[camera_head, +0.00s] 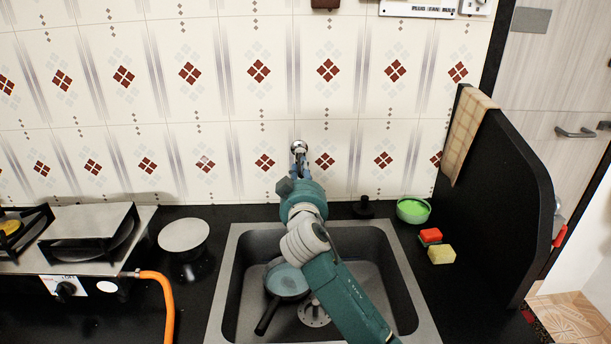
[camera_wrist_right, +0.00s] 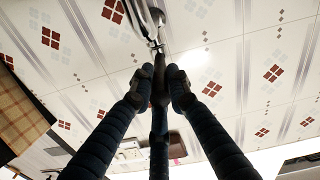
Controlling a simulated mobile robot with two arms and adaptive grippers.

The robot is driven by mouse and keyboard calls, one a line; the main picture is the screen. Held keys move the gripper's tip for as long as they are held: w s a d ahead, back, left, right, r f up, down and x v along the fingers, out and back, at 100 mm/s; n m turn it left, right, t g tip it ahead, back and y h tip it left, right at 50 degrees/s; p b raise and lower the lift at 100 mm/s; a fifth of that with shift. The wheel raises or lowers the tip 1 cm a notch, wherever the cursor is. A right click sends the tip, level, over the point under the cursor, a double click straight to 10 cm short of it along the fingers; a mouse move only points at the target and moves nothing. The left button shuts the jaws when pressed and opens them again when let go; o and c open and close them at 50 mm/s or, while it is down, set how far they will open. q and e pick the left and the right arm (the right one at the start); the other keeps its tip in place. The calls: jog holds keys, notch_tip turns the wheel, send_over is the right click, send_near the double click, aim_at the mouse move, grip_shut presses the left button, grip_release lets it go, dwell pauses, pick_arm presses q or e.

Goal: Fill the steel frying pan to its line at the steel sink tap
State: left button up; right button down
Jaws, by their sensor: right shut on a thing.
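The frying pan (camera_head: 287,279) sits in the steel sink (camera_head: 231,290), left of the drain, its dark handle pointing to the lower left. Its inside looks pale blue, like water, but I cannot make out a line or the level. My arm hides part of its right side. The chrome tap (camera_head: 299,147) is on the tiled wall above the sink. My right gripper (camera_head: 299,172) is shut at the tap; in the right wrist view its fingers (camera_wrist_right: 158,80) close around a small part below the shiny metal tap (camera_wrist_right: 149,22). My left gripper is out of view.
A stove (camera_head: 75,236) with an orange hose (camera_head: 163,297) stands at the left, beside a round-topped item (camera_head: 184,234). A green bowl (camera_head: 413,210) and red and yellow sponges (camera_head: 441,254) lie right of the sink. A black partition (camera_head: 495,195) rises beyond them.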

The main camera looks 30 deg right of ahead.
jog(key=shift+f, duration=0.15)
jog(key=c, duration=1.7)
grip_release()
jog(key=shift+o, duration=0.2)
jog(key=shift+a, duration=0.1)
jog(key=v, duration=1.2)
